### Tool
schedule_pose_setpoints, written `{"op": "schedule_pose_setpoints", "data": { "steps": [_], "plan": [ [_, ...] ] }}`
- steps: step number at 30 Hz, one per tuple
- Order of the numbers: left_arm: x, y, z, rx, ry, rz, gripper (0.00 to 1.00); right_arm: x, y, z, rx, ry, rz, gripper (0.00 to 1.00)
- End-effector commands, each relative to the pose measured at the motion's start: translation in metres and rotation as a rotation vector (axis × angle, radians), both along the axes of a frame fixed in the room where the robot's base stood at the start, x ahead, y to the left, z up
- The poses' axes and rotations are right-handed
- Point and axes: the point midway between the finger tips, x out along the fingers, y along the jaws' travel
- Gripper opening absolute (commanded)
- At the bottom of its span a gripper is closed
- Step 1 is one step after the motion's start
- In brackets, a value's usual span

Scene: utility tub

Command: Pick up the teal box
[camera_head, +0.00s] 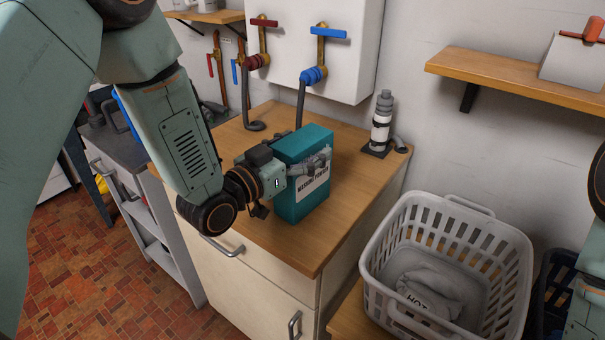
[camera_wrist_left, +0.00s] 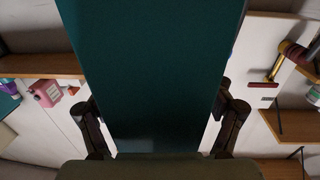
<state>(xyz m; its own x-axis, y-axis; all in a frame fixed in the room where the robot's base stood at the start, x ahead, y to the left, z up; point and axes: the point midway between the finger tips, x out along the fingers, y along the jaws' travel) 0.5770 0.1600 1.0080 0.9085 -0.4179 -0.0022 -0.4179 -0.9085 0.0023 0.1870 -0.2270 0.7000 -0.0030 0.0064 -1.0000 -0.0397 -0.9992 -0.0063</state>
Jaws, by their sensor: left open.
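The teal box (camera_head: 290,205) stands upright on the wooden counter top, with a white printed label on its side. My left gripper (camera_head: 308,162) reaches in from the left. One finger lies along the labelled side of the box; the other is hidden behind the box in the head view. In the left wrist view the teal box (camera_wrist_left: 150,70) fills the middle, between the two spread fingers (camera_wrist_left: 160,115). The gripper is open, and I cannot tell whether the fingers touch the box. My right gripper is not in view; only part of my right arm shows at the right edge.
The counter (camera_head: 265,230) has bare wood around the box. A grey bottle-like fitting (camera_head: 382,122) stands at its back right. Taps with red (camera_head: 264,22) and blue (camera_head: 328,32) handles hang behind. A white laundry basket (camera_head: 470,215) stands at the right, below a wall shelf (camera_head: 510,80).

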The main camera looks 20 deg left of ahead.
Motion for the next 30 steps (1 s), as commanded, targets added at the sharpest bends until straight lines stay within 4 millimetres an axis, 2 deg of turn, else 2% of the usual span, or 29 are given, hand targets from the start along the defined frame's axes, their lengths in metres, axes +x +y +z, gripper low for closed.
{"op": "schedule_pose_setpoints", "data": {
  "steps": [4,30],
  "plan": [
    [-0.0004,0.0001,0.0,0.0,0.0,0.0,0.79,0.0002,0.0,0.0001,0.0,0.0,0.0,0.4],
    [-0.0013,0.0,-0.0016,0.001,0.005,-0.001,0.06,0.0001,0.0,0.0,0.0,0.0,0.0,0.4]
  ]
}}
